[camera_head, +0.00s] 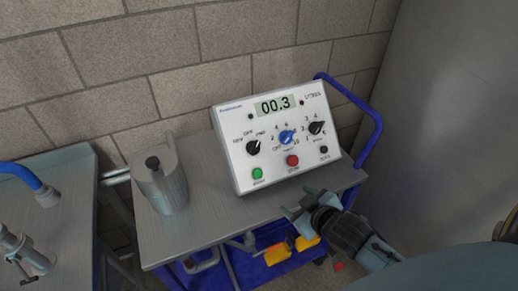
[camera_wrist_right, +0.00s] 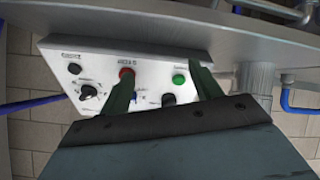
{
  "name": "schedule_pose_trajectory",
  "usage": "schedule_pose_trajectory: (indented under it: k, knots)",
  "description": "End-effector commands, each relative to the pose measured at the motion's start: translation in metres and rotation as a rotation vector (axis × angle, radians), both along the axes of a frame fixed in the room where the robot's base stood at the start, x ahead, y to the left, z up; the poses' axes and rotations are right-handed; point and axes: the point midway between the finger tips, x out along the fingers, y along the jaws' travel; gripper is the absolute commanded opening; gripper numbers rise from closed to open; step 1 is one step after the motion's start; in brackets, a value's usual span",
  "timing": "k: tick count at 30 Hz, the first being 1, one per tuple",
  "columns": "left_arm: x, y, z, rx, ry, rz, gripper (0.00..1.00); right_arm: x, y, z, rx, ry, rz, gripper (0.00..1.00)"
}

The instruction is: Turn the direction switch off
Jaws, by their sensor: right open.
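The white control box (camera_head: 240,170) stands on a grey cart top, its sloping face towards me. The direction switch (camera_head: 253,148) is the black knob at its left, with a label reading OFF above it and others on both sides. Its pointer seems turned to the upper right, towards FWD. My right gripper (camera_head: 300,203) is open and empty, in front of the box's lower right edge. In the right wrist view the box looks upside down, and the direction switch (camera_wrist_right: 168,99) shows between the open fingers, beyond them. My left gripper is out of view.
A blue middle knob (camera_head: 287,137), a black right knob (camera_head: 316,128), and green (camera_head: 257,173), red (camera_head: 292,161) and black (camera_head: 324,150) buttons share the face. A metal canister (camera_head: 163,185) stands left of the box. A blue cart handle (camera_head: 372,135) rises at right.

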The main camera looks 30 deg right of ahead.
Motion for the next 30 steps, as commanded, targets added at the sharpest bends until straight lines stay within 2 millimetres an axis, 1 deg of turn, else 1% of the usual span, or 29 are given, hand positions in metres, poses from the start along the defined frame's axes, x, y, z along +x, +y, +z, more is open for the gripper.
schedule_pose_trajectory:
  k: [1,3,6,9,12,18,23,26,30]
  knots:
    - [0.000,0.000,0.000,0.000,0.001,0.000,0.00,0.011,-0.008,0.003,-0.019,-0.063,0.033,0.64]
    - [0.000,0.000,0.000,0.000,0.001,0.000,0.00,0.026,-0.016,0.011,-0.038,-0.167,0.093,0.64]
    - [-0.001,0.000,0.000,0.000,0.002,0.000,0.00,0.043,-0.025,0.024,-0.057,-0.311,0.202,0.64]
    - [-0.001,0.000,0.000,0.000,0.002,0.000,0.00,0.052,-0.031,0.036,-0.064,-0.429,0.321,0.64]
    - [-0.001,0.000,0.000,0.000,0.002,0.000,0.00,0.054,-0.035,0.046,-0.064,-0.516,0.434,0.64]
    - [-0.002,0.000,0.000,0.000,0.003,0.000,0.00,0.051,-0.039,0.056,-0.053,-0.602,0.581,0.64]
    - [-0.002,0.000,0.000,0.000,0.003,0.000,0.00,0.054,-0.037,0.059,-0.048,-0.621,0.615,0.64]
    - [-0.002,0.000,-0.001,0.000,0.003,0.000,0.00,0.063,-0.031,0.060,-0.045,-0.624,0.614,0.64]
    - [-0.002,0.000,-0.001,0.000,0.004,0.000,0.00,0.083,-0.020,0.060,-0.047,-0.625,0.613,0.64]
